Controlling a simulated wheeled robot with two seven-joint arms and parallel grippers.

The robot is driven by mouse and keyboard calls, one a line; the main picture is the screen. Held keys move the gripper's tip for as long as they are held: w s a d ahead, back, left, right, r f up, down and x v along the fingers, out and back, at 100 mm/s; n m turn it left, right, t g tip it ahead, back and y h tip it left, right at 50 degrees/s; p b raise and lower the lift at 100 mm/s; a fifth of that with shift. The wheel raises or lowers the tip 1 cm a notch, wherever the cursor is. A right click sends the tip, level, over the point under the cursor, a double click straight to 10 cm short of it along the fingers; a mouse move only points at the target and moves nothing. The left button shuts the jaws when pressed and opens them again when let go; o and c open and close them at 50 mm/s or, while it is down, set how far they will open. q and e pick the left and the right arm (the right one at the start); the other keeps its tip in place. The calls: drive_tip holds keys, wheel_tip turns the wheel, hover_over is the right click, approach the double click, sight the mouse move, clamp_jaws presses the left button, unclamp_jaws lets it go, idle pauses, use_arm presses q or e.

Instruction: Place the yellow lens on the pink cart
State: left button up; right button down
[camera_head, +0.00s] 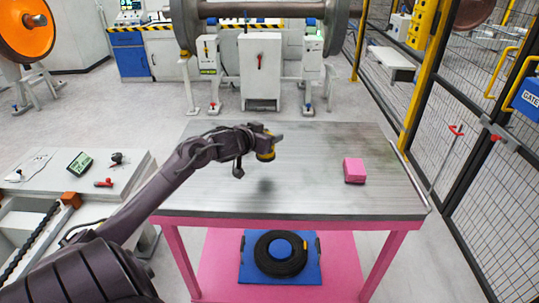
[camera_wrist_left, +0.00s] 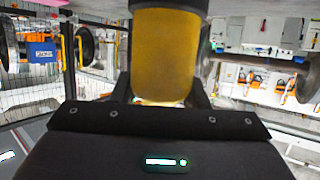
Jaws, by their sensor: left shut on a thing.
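The yellow lens (camera_wrist_left: 163,55) is a cylinder with a dark band at its upper end in the left wrist view. It also shows in the head view (camera_head: 266,154) at the end of my left arm. My left gripper (camera_head: 262,143) is shut on it and holds it above the pink cart's grey metal top (camera_head: 300,200), with a shadow below on the surface. The cart has pink legs and a pink lower shelf (camera_head: 335,270). My right gripper is in neither view.
A pink block (camera_head: 354,171) lies on the right part of the top. A blue board with a black ring (camera_head: 280,256) sits on the lower shelf. A white bench with small tools (camera_head: 95,180) stands at left, a mesh fence at right. The middle of the top is clear.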

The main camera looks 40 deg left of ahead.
use_arm(q)
wheel_tip(320, 180, down, 7)
drive_tip(key=shift+r, duration=0.2)
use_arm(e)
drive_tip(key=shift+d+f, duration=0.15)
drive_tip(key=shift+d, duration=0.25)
use_arm(q)
drive_tip(key=o, duration=1)
drive_tip(key=shift+f, duration=0.1)
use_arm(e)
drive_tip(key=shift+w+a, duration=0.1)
use_arm(q)
drive_tip(key=v, duration=1.2)
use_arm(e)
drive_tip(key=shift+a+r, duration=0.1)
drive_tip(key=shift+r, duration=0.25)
